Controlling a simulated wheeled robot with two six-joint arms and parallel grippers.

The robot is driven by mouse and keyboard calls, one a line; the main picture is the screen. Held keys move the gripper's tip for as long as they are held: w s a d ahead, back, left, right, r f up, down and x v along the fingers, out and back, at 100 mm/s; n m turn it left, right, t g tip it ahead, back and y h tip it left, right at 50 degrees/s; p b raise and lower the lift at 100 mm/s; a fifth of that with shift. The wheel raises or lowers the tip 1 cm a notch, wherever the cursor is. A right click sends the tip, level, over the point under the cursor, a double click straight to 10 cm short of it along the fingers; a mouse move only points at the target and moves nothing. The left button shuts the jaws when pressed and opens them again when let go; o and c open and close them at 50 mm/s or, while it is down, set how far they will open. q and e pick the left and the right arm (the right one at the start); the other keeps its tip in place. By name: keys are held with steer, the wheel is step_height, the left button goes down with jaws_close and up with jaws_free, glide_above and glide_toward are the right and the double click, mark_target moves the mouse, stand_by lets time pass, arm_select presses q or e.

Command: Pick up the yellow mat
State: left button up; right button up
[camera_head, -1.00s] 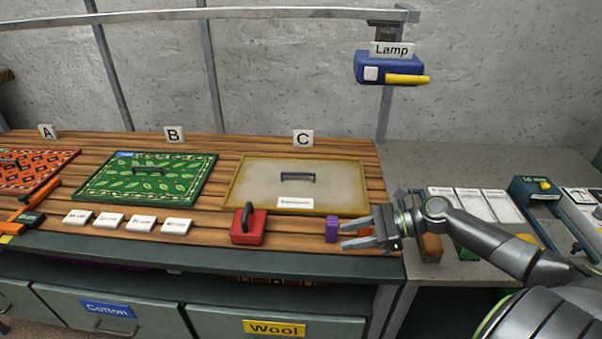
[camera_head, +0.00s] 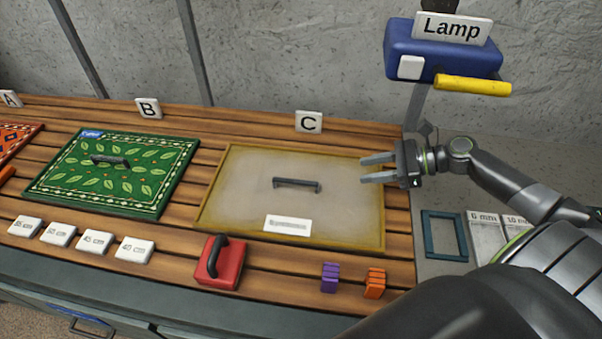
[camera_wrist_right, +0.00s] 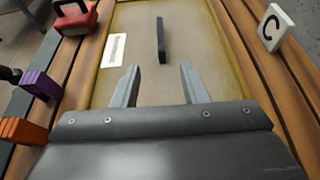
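The yellow mat (camera_head: 235,205) lies flat on the wooden slats under the C sign. It has a yellow border, a dusty grey-beige middle, a dark handle (camera_head: 297,183) and a white label (camera_head: 288,225). My right gripper (camera_head: 362,169) is open and empty above the mat's right side, its fingers pointing left toward the handle. In the right wrist view the handle (camera_wrist_right: 161,40) stands ahead of the open fingers (camera_wrist_right: 158,84), apart from them. My left gripper is not in view.
A red block with a black handle (camera_head: 220,262), a purple block (camera_head: 330,277) and an orange block (camera_head: 375,283) stand along the front edge. A green leaf-patterned mat (camera_head: 115,175) lies left. The blue lamp (camera_head: 440,52) hangs above at the right.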

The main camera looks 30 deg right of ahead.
steer(key=p, duration=0.2)
glide_toward(297, 181)
steer(key=shift+w+a+f, duration=0.2)
steer(key=shift+w+a, duration=0.6)
steer(key=shift+a, duration=0.05)
steer(key=shift+f+p+x, duration=0.15)
steer(key=shift+p+x, duration=0.3)
steer(key=shift+x, duration=1.05)
steer(key=shift+f+p+x, duration=0.1)
steer(key=shift+p+x, duration=0.3)
steer(key=shift+x, duration=1.05)
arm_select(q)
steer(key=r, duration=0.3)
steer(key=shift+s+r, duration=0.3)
arm_select(e)
steer(key=shift+s, duration=0.1)
steer(key=shift+d, duration=0.1)
steer(key=shift+c, duration=0.4)
jaws_close()
